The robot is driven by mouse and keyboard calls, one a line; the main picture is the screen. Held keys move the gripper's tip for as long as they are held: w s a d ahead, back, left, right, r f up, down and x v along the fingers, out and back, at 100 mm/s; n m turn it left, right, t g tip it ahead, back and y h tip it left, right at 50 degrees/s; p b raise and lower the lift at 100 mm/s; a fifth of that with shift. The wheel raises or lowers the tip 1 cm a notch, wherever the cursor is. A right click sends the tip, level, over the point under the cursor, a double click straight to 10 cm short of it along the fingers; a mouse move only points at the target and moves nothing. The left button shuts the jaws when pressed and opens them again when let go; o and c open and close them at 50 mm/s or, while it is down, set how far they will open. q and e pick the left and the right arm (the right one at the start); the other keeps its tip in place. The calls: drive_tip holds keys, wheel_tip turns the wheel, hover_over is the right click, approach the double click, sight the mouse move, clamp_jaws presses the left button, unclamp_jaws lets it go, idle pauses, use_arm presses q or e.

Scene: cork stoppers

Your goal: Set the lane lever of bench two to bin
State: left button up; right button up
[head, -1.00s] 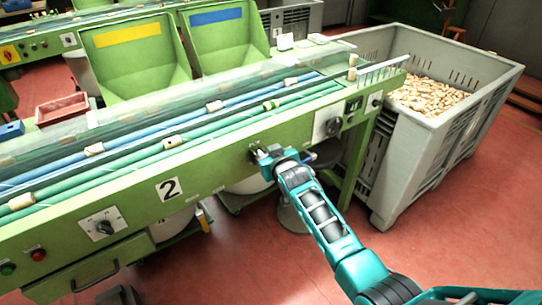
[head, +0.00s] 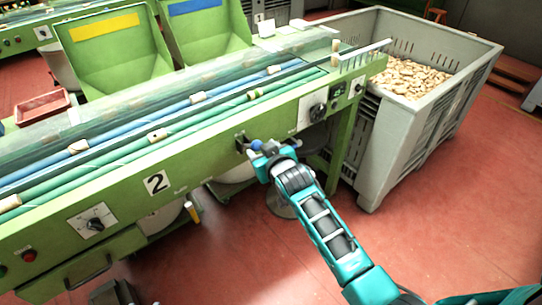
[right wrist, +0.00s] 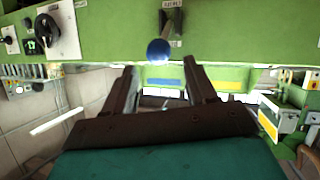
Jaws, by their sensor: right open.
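The lane lever has a blue ball knob (head: 256,145) and sticks out of a slot in the bench front. In the right wrist view the blue knob (right wrist: 158,50) hangs below a small label too blurred to read. My right gripper (head: 266,150) is at the lever. In the right wrist view its two fingers (right wrist: 165,78) are open and apart, with the knob just beyond the tips and nothing between them.
A large grey bin (head: 415,135) with many corks stands past the bench's right end. Rotary dials sit on the bench front, left (head: 95,222) and right (head: 318,112). A drawer handle (head: 88,271) juts out at lower left. Red floor in front is mostly clear.

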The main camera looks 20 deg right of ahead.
drive_tip(key=v, duration=0.6)
drive_tip(key=shift+s, duration=0.1)
idle(0.4)
